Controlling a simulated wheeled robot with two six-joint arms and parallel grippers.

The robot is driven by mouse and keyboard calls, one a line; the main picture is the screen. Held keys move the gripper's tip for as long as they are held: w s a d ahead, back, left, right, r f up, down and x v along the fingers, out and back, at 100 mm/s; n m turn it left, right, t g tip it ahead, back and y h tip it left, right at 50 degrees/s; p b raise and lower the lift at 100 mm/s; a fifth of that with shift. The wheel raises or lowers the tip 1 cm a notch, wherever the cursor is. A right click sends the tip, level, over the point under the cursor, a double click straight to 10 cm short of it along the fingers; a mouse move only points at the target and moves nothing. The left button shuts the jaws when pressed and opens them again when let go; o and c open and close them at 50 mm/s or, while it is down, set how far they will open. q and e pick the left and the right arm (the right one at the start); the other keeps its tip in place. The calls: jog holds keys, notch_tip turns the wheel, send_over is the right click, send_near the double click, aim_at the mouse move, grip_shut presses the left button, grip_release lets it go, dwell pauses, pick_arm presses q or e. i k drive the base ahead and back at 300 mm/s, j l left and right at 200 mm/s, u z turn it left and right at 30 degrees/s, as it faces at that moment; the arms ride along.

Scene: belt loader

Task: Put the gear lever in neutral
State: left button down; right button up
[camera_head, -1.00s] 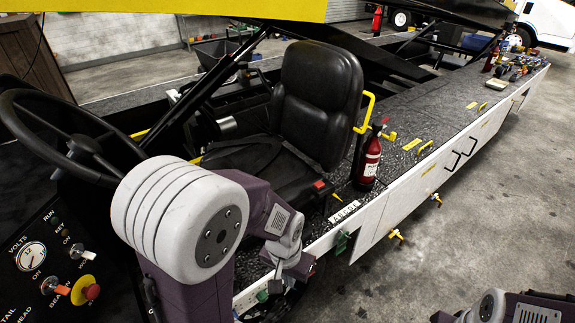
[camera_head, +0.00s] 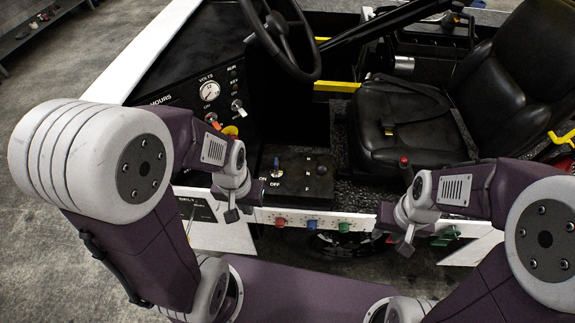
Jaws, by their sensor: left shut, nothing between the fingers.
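A black control box (camera_head: 298,187) stands beside the driver's seat, with a small blue-tipped toggle (camera_head: 276,165) marked ON on its left. On its right is a short dark lever (camera_head: 321,169) beside small white letters, one of them an F. It looks like the gear lever, but its exact position is too small to tell. My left gripper (camera_head: 231,215) is shut and empty, pointing down just left of the box and apart from the dark lever. My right gripper (camera_head: 406,247) hangs right of the box, near the loader's side edge; its fingers are too small to judge.
The steering wheel (camera_head: 281,38) and dashboard (camera_head: 205,85) rise behind and left of the box. The black seat (camera_head: 410,115) is at the right. Coloured buttons (camera_head: 312,224) line the side edge.

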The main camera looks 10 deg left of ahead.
aim_at(322, 170)
jog(key=k+l+z, duration=0.2)
jog(key=z, duration=0.2)
jog(key=k+l+z, duration=0.3)
jog(key=z, duration=0.15)
